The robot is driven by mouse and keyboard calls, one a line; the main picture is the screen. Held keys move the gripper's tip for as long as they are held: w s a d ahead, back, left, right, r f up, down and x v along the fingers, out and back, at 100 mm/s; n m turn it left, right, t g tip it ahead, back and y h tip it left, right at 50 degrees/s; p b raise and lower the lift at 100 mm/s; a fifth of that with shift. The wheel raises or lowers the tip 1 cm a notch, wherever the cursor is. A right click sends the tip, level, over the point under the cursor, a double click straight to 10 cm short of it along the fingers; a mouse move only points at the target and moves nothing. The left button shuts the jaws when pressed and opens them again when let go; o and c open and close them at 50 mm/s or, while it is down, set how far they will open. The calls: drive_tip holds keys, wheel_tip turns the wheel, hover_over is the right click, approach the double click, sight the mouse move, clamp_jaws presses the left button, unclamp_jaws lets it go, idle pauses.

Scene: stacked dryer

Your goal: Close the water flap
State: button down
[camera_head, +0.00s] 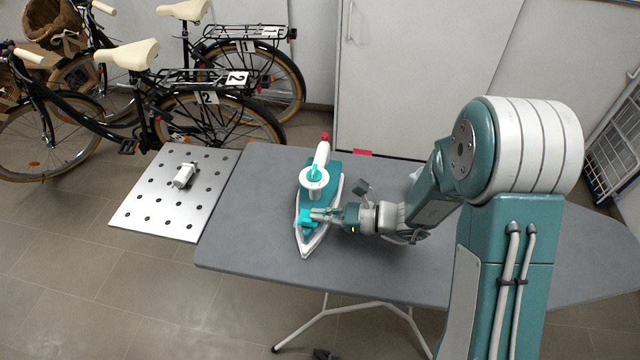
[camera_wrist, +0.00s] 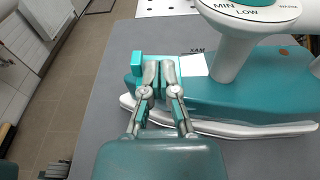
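A teal and white iron (camera_head: 310,238) lies on its sole on the ironing board, its pointed tip toward the front. The teal water flap (camera_head: 305,217) is at the iron's front end. In the wrist view, the flap (camera_wrist: 137,66) stands raised, just left of my fingertips. A white patch (camera_wrist: 194,66) beside the word MAX shows to the right of the fingers. My gripper (camera_head: 316,214) reaches in from the right over the iron's front. In the wrist view my gripper (camera_wrist: 160,72) has its fingertips together with nothing visible between them. Whether a finger touches the flap is unclear.
The grey ironing board (camera_head: 260,215) has bare room left and in front of the iron. The iron's white dial (camera_head: 314,179) and handle rise behind the gripper. A perforated metal plate (camera_head: 150,208) with a white fitting (camera_head: 184,175) lies to the left. Bicycles stand behind.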

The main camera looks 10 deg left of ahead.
drive_tip(key=shift+r, duration=1.2)
drive_tip(key=shift+d, duration=0.1)
drive_tip(key=d+r, duration=0.1)
drive_tip(key=d, duration=0.6)
drive_tip(key=shift+d+r, duration=0.15)
drive_tip(key=shift+d, duration=0.25)
idle(0.4)
idle(0.4)
drive_tip(key=s+d+r+n+g+h, duration=0.1)
drive_tip(key=s+d+r+n+h, duration=0.15)
drive_tip(key=s+n+h, duration=0.2)
drive_tip(key=s+d+r+n+g+h, duration=0.1)
drive_tip(key=s+d+r+n+h, duration=0.1)
drive_tip(key=s+r+n+h, duration=0.3)
drive_tip(key=s+d+r+n+t+h, duration=0.2)
drive_tip(key=d+r+n+t+h, duration=0.1)
drive_tip(key=d+n, duration=0.1)
drive_tip(key=s+d+r+n+t+h, duration=0.3)
drive_tip(key=d+n+t, duration=0.1)
drive_tip(key=d, duration=0.3)
drive_tip(key=shift+s+d+r+t+h, duration=0.15)
drive_tip(key=shift+s+d+t+h, duration=0.1)
drive_tip(key=shift+s+t+h, duration=0.1)
